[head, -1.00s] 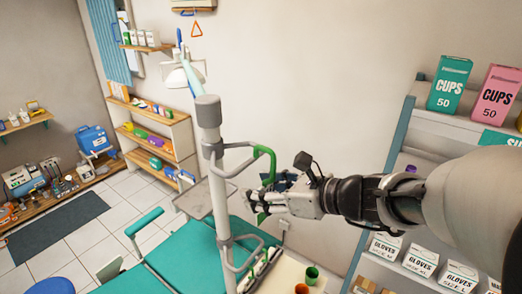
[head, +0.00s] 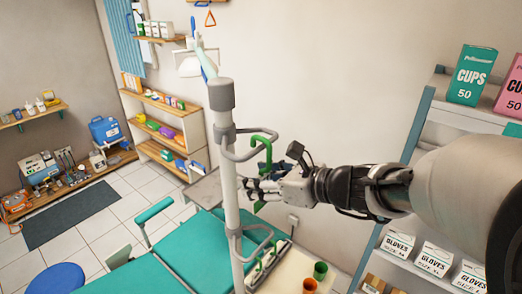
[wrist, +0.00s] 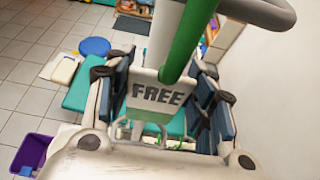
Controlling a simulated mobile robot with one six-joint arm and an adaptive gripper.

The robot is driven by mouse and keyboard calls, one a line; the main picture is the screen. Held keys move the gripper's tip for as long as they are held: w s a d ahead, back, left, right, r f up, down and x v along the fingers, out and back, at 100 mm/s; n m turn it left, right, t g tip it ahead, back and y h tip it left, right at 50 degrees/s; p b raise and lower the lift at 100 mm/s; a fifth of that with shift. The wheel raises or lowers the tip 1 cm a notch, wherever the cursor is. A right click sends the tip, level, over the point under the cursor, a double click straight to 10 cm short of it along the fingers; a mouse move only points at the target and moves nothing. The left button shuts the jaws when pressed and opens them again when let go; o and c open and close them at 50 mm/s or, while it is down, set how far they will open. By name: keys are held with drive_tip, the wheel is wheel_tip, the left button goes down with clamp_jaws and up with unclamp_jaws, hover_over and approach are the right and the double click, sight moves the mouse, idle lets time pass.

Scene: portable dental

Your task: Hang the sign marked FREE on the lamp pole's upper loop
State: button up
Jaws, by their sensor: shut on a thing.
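The white lamp pole (head: 230,190) stands left of centre in the head view. My gripper (head: 256,188) is just right of the pole, beside and slightly below this loop. In the wrist view, the sign marked FREE (wrist: 158,95) is upright between the dark finger pads, and my gripper (wrist: 165,105) is shut on it.
A lower grey loop (head: 262,238) projects from the pole below my gripper. A green treatment chair (head: 190,255) lies beneath. Green and orange cups (head: 320,270) stand on a pale surface below. A shelf with glove boxes (head: 435,260) is at the right.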

drive_tip(key=o, duration=1.1)
